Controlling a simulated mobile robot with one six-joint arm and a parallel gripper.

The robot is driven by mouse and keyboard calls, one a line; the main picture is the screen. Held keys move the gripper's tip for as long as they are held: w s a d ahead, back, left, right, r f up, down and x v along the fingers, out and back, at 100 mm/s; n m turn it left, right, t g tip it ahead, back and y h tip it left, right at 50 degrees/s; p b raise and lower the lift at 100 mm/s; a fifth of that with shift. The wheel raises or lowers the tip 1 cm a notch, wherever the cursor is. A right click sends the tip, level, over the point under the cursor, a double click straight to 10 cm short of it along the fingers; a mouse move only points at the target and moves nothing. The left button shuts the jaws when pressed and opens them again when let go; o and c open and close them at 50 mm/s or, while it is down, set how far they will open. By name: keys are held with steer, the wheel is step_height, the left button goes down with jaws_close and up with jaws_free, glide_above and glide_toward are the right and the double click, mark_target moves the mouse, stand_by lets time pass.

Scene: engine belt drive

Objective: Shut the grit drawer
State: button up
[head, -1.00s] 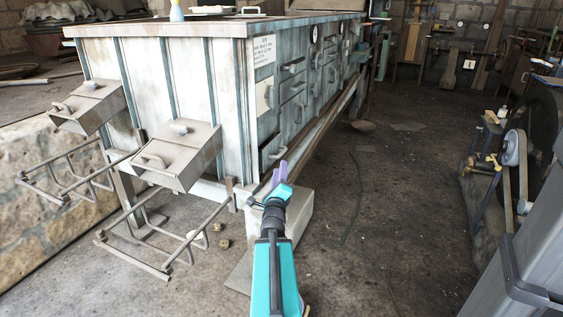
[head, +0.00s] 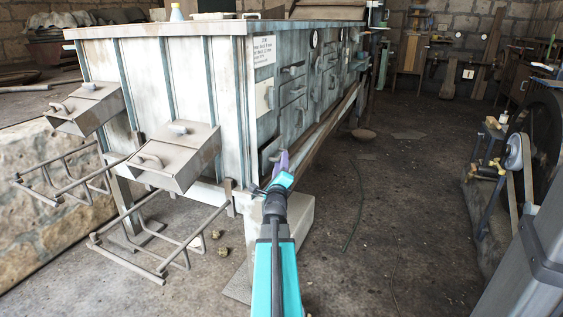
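The long pale, worn metal cabinet (head: 180,75) has a column of drawers on its right-hand face. The lowest drawer at the near end (head: 268,152) is partly behind my gripper; I cannot read a label naming it the grit drawer. A pale handle (head: 276,155) shows on its front. I cannot tell for certain how far it stands out. My gripper (head: 282,160), with purple fingers, is at the front of this drawer, close to the handle. Whether it touches is unclear. The gap between its fingers is not visible from behind.
Two sloped metal boxes (head: 178,158) with wire racks (head: 160,245) jut from the cabinet's near end. The floor (head: 390,200) to the right is mostly clear, up to machinery with a large wheel (head: 545,130).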

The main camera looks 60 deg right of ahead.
steer(key=shift+x, duration=1.15)
jaws_close()
